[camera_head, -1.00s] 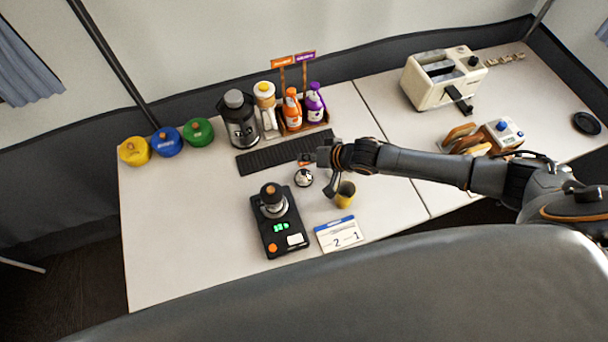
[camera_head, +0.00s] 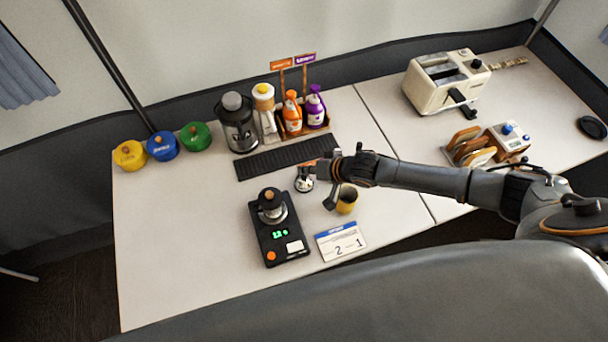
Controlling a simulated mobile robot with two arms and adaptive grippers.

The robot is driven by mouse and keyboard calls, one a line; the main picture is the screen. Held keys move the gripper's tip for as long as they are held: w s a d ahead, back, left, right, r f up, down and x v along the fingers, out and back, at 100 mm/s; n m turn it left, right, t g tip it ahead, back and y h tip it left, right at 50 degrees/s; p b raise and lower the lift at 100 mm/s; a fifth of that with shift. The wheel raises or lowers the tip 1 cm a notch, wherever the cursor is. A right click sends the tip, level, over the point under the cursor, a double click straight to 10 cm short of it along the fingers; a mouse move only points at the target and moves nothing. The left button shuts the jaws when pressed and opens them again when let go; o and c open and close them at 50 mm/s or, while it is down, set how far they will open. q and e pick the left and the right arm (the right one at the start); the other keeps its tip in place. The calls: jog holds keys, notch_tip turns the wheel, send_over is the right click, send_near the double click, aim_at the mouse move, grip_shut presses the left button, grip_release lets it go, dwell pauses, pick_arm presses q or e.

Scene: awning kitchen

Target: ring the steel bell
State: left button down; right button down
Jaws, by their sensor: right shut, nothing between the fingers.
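The steel bell (camera_head: 304,186) is a small shiny dome on the white table, in the middle of the head view. My right gripper (camera_head: 306,172) comes in from the right with its fingers shut and empty. Its fingertips are right at the bell's top and hide part of it. I cannot tell whether they touch it. My left gripper is not in view.
A yellow cup (camera_head: 347,201) stands just right of the bell, below my right wrist. A black scale (camera_head: 283,247) with a pot on it and a flip card (camera_head: 341,241) are nearer. A black mat (camera_head: 262,163) and bottle rack (camera_head: 318,131) lie behind.

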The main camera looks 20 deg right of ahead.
aim_at(307, 180)
jog(key=shift+f, duration=0.15)
dwell(0.7)
jog(key=shift+f, duration=0.25)
jog(key=shift+f+b, duration=0.4)
jog(key=shift+f, duration=0.05)
dwell(0.5)
jog(key=shift+r, duration=0.1)
jog(key=shift+r+p, duration=0.75)
jog(key=shift+p, duration=0.15)
notch_tip(307, 180, up, 5)
jog(key=p, duration=0.5)
dwell(0.4)
